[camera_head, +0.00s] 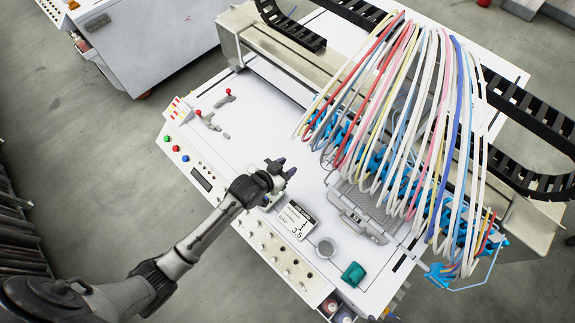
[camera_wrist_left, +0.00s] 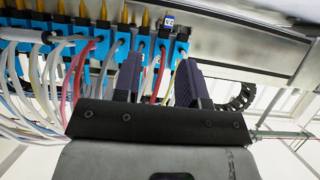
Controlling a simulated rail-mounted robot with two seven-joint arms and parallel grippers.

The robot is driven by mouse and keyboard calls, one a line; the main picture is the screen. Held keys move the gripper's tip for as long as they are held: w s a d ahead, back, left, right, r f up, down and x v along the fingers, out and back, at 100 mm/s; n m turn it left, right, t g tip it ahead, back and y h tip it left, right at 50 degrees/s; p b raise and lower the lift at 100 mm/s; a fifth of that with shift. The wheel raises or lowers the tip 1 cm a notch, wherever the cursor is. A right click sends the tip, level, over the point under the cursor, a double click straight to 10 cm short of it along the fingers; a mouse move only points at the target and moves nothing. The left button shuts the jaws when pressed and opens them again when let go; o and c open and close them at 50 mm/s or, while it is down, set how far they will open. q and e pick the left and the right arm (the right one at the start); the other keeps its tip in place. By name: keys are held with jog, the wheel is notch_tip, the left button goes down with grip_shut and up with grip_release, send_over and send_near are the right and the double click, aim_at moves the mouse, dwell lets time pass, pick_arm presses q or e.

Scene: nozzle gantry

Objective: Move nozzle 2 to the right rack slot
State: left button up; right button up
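A row of blue nozzle blocks (camera_head: 375,160) hangs from the gantry in the head view, mostly covered by coloured hoses. In the left wrist view the blue blocks (camera_wrist_left: 112,62) carry brass tips, and small labels show on some; I cannot tell for certain which is nozzle 2. My left gripper (camera_head: 284,168) is over the white table, left of the nozzle row and apart from it. Its two dark fingers (camera_wrist_left: 160,82) stand apart with blocks and hoses showing behind the gap; nothing is held. I cannot make out the right rack slot. My right gripper is out of view.
A grey metal tray (camera_head: 362,212), a small display (camera_head: 295,219), a round grey cup (camera_head: 326,247) and a teal object (camera_head: 353,274) are on the table. Black cable chains (camera_head: 530,173) run behind the hoses. The table's upper left has free room around red-tipped levers (camera_head: 208,120).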

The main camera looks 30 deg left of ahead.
aim_at(309, 145)
pick_arm(q)
jog(key=shift+t, duration=0.7)
jog(key=b+x, duration=0.2)
jog(key=x, duration=0.1)
jog(key=a+b+x, duration=0.1)
jog(key=b+x, duration=0.1)
jog(key=x, duration=0.1)
jog(key=b+x, duration=0.2)
jog(key=x, duration=0.1)
jog(key=shift+w+a+f, duration=0.1)
jog(key=shift+a+f, duration=0.15)
jog(key=shift+b+x, duration=0.9)
jog(key=shift+x, duration=0.6)
jog(key=shift+w+d+b, duration=0.2)
jog(key=shift+w+b, duration=0.1)
jog(key=shift+w, duration=0.3)
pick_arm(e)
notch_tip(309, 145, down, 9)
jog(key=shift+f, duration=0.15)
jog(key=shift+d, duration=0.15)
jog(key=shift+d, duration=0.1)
pick_arm(q)
jog(key=c, duration=0.7)
grip_shut()
